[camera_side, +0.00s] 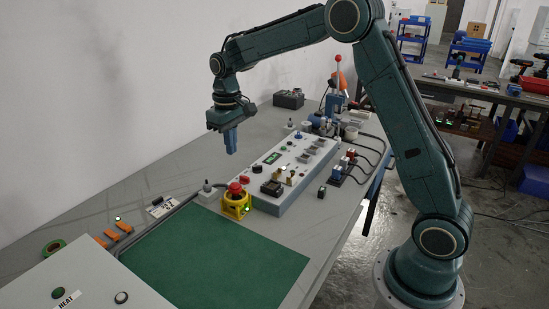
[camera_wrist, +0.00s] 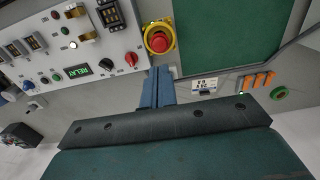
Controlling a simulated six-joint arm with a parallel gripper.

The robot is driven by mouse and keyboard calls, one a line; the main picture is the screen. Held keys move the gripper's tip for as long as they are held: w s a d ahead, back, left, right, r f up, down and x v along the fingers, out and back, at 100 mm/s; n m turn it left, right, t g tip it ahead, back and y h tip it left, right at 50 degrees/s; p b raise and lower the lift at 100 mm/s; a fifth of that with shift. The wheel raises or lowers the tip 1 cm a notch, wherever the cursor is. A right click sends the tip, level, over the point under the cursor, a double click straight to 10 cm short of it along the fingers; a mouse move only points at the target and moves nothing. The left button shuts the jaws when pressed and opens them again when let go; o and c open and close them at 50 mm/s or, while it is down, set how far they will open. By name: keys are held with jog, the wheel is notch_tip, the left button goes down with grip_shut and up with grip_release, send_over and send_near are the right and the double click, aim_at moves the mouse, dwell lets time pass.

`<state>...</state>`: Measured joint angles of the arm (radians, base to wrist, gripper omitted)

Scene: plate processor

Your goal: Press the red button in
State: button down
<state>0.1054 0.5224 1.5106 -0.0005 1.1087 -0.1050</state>
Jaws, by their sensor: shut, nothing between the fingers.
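The red button (camera_side: 235,187) is a round mushroom cap on a yellow housing (camera_side: 236,207), standing on the grey table beside the near end of the control panel. In the wrist view the red button (camera_wrist: 159,42) sits inside a yellow ring, just beyond my fingertips. My gripper (camera_side: 231,150) is shut and empty, with its blue fingers pointing down. It hangs in the air above the button's level, clear of it. In the wrist view my gripper (camera_wrist: 158,72) shows its two fingers together, below the button in the picture.
The control panel (camera_side: 290,170) with knobs and switches lies right of the button. A green mat (camera_side: 215,255) lies in front of it. A grey box (camera_side: 85,280) marked HEAT is at the near left. A red knob (camera_wrist: 131,59) on the panel is close to the button.

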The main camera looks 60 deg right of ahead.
aim_at(235, 185)
notch_tip(235, 185, down, 10)
jog(key=shift+r, duration=0.1)
dwell(0.4)
jog(key=shift+s+f, duration=0.15)
jog(key=shift+f, duration=0.95)
notch_tip(235, 185, up, 15)
jog(key=shift+w, duration=0.25)
jog(key=shift+r, duration=0.1)
